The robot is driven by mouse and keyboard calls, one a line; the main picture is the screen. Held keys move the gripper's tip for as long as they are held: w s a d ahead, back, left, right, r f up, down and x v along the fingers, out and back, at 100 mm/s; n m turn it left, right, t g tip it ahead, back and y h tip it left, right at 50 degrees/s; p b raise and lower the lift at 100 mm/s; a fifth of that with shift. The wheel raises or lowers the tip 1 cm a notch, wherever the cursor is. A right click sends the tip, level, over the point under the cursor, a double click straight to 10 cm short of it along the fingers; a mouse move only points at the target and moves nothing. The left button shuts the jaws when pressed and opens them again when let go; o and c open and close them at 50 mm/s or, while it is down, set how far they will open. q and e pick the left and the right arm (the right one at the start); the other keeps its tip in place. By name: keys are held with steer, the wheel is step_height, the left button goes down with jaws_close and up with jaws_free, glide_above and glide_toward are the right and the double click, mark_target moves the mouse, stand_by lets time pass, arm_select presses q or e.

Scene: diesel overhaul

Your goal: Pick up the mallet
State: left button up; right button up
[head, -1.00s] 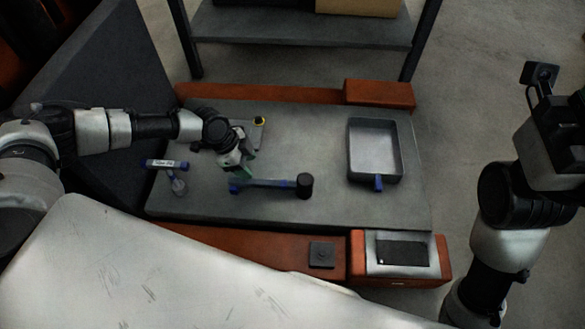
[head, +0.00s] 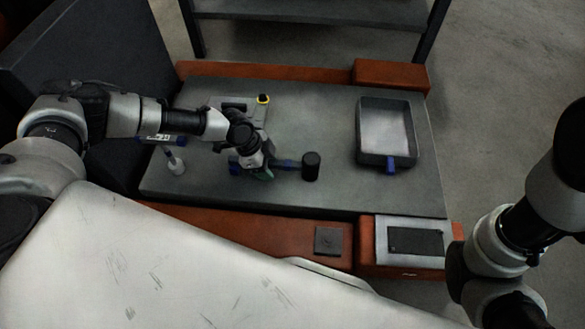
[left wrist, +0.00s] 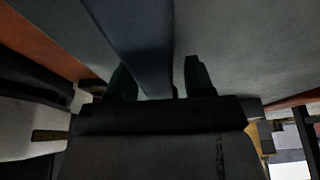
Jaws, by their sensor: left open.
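The mallet lies on the grey tabletop with its black head (head: 311,166) to the right and its blue handle (head: 287,163) running left. My left gripper (head: 264,173) is over the middle of the handle, pointing down, and hides part of it. In the left wrist view the blue handle (left wrist: 143,40) runs down between the two dark fingers of my open left gripper (left wrist: 160,80). I cannot tell whether a finger touches it. My right gripper is out of view; only my right arm shows at the right edge.
A grey tray (head: 387,158) with a blue tab is on the table's right side. A small blue-and-white item (head: 174,164) and a grey plate with a yellow-ringed part (head: 263,99) lie left and behind. The table (head: 320,110) is bare between them and the tray.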

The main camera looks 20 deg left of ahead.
arm_select(q)
jaws_close()
stand_by(0.3)
steer(key=shift+r, duration=0.1)
stand_by(0.4)
